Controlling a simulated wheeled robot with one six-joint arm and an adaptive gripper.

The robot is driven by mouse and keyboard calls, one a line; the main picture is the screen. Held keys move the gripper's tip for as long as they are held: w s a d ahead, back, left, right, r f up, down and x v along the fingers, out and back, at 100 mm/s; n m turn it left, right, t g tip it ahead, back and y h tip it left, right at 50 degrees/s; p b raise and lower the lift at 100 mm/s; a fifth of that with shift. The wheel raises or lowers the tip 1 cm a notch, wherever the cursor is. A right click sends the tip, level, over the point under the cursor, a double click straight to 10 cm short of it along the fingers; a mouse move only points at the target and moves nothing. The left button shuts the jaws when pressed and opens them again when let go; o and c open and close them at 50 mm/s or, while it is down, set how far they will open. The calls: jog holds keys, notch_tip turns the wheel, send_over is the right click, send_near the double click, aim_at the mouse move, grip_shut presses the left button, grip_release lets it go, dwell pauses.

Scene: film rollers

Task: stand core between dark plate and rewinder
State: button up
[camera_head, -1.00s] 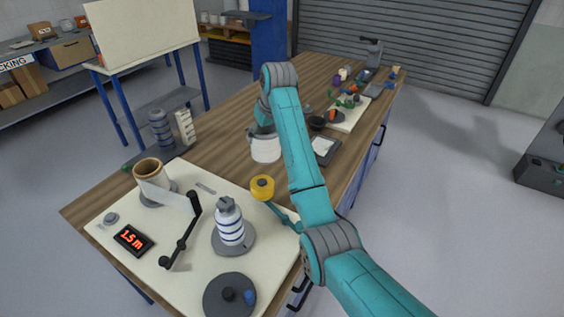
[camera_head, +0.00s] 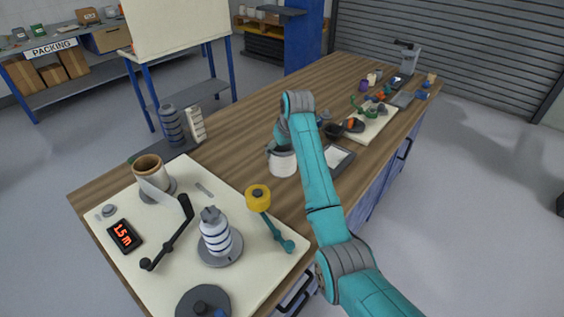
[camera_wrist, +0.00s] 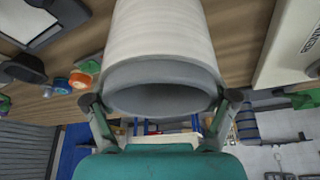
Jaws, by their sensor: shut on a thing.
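A whitish cylindrical core (camera_head: 284,164) with a grey end is held by my gripper (camera_head: 276,150) over the wooden table. In the wrist view the core (camera_wrist: 160,45) fills the top middle, with the fingers of my gripper (camera_wrist: 161,98) closed on both sides of it. The rewinder (camera_head: 150,225) is a cream board to the left, with a crank, a brown roll and a 1.5 m display; its edge (camera_wrist: 285,55) is at right in the wrist view. A dark-framed plate (camera_head: 345,166) lies just right of the core. I cannot tell whether the core touches the table.
A yellow-topped arm (camera_head: 258,197) and a white blue-striped roll (camera_head: 216,238) stand on the rewinder board. A cream board with small items (camera_head: 375,125) lies farther right. Bare wood (camera_head: 235,130) shows behind the core.

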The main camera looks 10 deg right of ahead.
jog(key=shift+f, duration=2.45)
jog(key=shift+f, duration=0.1)
jog(key=o, duration=1.2)
jog(key=v, duration=1.2)
jog(key=shift+s, duration=0.1)
